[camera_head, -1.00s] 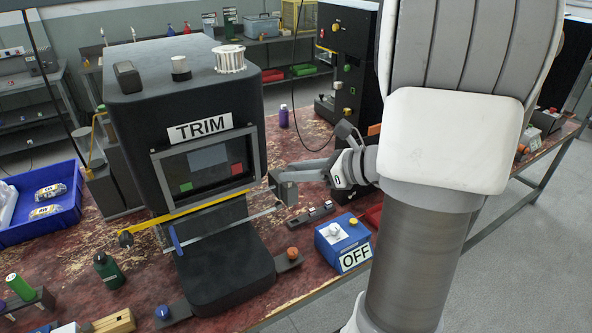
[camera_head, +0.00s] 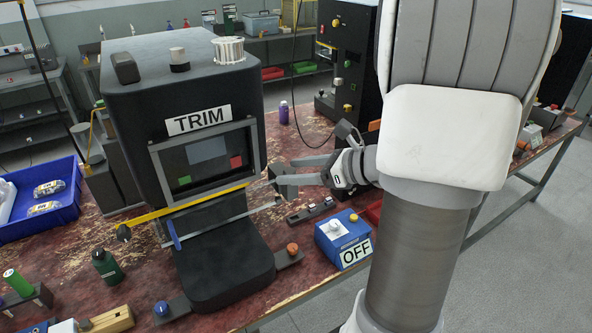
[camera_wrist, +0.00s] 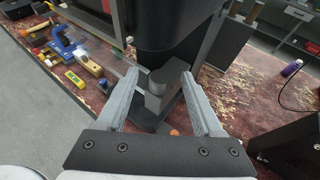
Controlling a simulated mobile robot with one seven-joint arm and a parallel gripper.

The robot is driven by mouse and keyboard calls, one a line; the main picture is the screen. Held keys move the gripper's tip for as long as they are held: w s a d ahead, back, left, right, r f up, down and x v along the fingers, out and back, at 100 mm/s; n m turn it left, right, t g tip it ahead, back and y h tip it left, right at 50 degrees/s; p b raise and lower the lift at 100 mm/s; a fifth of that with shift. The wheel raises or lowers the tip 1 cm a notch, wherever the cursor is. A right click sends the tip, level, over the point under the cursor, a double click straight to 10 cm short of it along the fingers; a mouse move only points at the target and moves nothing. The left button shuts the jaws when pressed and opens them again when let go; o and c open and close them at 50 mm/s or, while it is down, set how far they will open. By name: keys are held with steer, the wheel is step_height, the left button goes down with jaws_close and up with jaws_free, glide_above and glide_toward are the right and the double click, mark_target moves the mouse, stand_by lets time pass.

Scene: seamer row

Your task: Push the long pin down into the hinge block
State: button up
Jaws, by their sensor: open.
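A small grey block with a rounded top, likely the hinge block (camera_wrist: 155,98), stands at the right end of the pale guard bar, at the front of the TRIM machine. In the head view the hinge block (camera_head: 288,191) is partly covered by my gripper's fingers. My gripper (camera_head: 283,172) is open, reaching in from the right with its fingers spread at the block. In the wrist view my gripper (camera_wrist: 161,78) has one finger to each side of the block's top, with gaps visible. I cannot make out the long pin as a separate thing.
The TRIM machine (camera_head: 130,90) stands close beyond the fingers, with a yellow strip (camera_head: 190,206) across its front. A blue OFF box (camera_head: 335,240) and a small switch strip (camera_head: 311,210) lie near my gripper. A purple bottle (camera_head: 284,112) stands behind.

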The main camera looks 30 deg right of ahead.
steer(key=v, duration=1.7)
steer(key=shift+s, duration=0.25)
steer(key=shift+d, duration=0.1)
